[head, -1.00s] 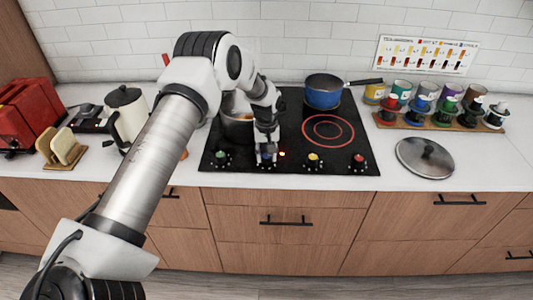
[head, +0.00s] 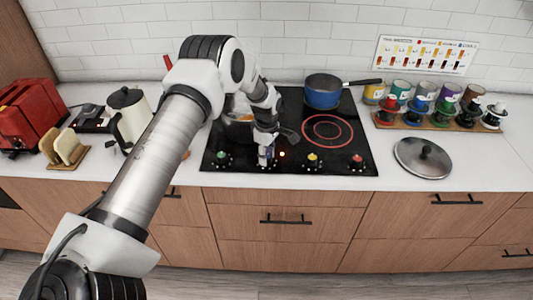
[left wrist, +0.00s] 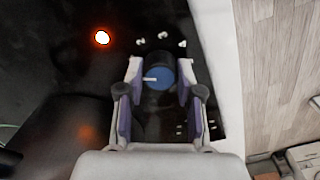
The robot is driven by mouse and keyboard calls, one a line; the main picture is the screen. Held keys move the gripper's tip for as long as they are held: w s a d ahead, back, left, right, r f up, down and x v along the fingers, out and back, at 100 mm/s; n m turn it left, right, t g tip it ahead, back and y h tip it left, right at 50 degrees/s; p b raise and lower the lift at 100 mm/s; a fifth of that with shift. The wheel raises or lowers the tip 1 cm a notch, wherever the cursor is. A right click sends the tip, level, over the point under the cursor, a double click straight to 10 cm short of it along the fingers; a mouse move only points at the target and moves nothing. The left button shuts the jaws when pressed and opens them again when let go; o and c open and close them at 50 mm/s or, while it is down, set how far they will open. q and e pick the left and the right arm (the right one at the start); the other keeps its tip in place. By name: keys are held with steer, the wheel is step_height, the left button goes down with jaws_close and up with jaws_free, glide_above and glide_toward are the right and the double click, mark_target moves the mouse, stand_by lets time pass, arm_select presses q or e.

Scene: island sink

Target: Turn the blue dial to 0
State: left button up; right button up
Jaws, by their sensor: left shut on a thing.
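The blue dial (left wrist: 161,76) is between the fingers of my left gripper (left wrist: 160,68) in the left wrist view, and the fingers are shut on its sides. The dial's white pointer mark faces left in that view. Small white marks (left wrist: 162,35) are on the black cooktop beyond it, too blurred to read. In the head view my left gripper (head: 265,159) reaches down at the front edge of the cooktop (head: 335,156), hiding most of the dial. My right gripper is not in view.
Green (head: 221,155), yellow (head: 313,158) and red (head: 357,160) dials line the cooktop front. A steel pot (head: 238,128) stands behind my gripper. A blue pan (head: 323,92) stands at the back, near a glowing red burner ring (head: 327,143). A lid (head: 422,158) lies at right.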

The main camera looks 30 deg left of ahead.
arm_select(q)
steer(key=n, duration=0.2)
steer(key=n+p, duration=0.1)
steer(key=n, duration=0.2)
steer(key=shift+s+f, duration=0.15)
steer(key=shift+s, duration=0.05)
steer(key=shift+n, duration=0.4)
steer(key=o, duration=1.2)
steer(key=shift+c, duration=0.2)
steer(key=shift+w, duration=0.15)
steer(key=shift+r, duration=0.2)
step_height(320, 180, up, 12)
steer(key=shift+f, duration=0.15)
